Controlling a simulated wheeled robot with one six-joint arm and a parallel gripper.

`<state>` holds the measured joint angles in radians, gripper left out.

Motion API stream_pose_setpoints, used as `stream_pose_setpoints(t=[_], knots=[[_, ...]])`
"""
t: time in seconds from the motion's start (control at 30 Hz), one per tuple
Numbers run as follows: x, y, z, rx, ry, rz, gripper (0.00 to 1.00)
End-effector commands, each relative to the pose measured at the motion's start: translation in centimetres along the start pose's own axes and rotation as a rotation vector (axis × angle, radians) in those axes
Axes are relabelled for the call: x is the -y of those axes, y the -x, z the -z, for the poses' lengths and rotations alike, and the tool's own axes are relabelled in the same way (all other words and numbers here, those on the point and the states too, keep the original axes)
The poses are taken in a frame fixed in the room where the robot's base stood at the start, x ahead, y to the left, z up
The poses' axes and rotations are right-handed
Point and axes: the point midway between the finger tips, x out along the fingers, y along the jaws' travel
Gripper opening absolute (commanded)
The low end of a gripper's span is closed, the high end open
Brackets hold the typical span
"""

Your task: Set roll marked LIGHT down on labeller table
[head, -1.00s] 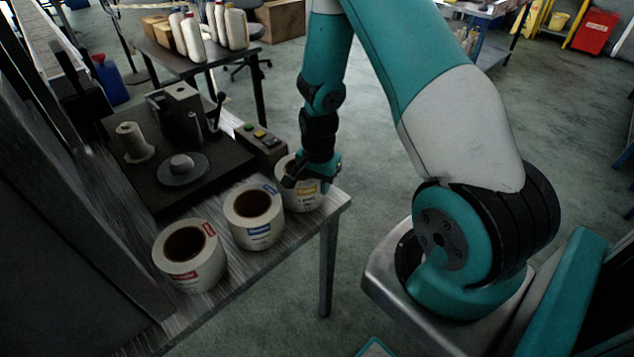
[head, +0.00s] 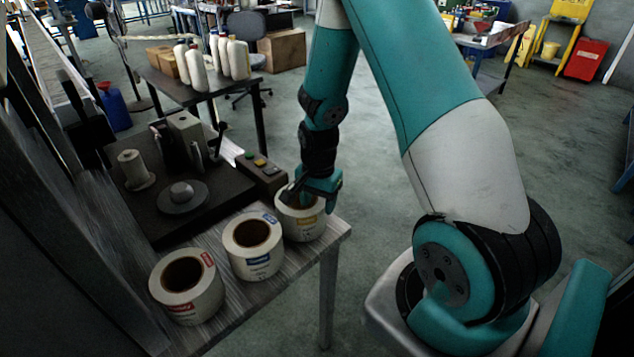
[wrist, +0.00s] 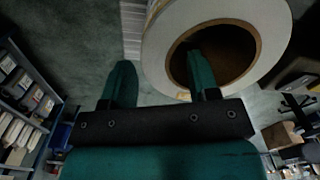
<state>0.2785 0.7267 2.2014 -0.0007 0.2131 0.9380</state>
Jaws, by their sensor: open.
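Three white label rolls stand in a row on the labeller table (head: 222,291). The far roll (head: 301,225), with a yellow-orange label, is near the table's right corner; its print is too small to read. My gripper (head: 307,198) is right at this roll. In the wrist view the roll (wrist: 165,55) shows its brown core, with one finger of my open gripper (wrist: 160,82) in the core and the other outside the wall. The middle roll (head: 254,262) has a blue label and the near roll (head: 180,306) a red one. The far roll appears to rest on the table.
The dark labeller machine (head: 181,196) and its button box (head: 262,174) stand just behind the rolls. A bottle table (head: 187,92) stands farther back. Open floor (head: 400,300) lies right of the labeller table.

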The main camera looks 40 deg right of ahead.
Motion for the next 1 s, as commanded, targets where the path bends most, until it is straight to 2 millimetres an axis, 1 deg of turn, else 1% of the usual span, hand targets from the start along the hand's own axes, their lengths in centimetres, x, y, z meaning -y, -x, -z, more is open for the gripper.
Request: stream_pose_setpoints(t=[0.03, 0.2, 0.3, 0.43, 0.5, 0.57, 0.67, 0.7, 0.77, 0.8, 0.87, 0.9, 1.0], knots=[[0.1, 1.3, 0.1, -0.005, 0.000, 0.006, 0.55], [0.1, 4.9, 0.1, -0.003, 0.000, 0.005, 0.55], [0.1, 6.6, 0.1, -0.003, 0.000, 0.004, 0.55], [0.1, 7.9, 0.0, -0.001, 0.002, 0.002, 0.55], [0.3, 8.7, -0.6, 0.003, 0.035, 0.011, 0.55], [0.8, 10.0, -2.1, 0.013, 0.113, 0.030, 0.55], [1.6, 13.4, -6.9, 0.042, 0.372, 0.090, 0.55], [1.6, 15.1, -9.4, 0.057, 0.511, 0.121, 0.55], [1.0, 17.4, -13.5, 0.078, 0.739, 0.170, 0.55], [0.3, 18.9, -16.1, 0.090, 0.892, 0.203, 0.55], [-1.1, 20.8, -19.7, 0.104, 1.113, 0.251, 0.55], [-2.3, 21.8, -21.8, 0.111, 1.252, 0.279, 0.55], [-5.2, 23.6, -25.7, 0.120, 1.538, 0.342, 0.55]])
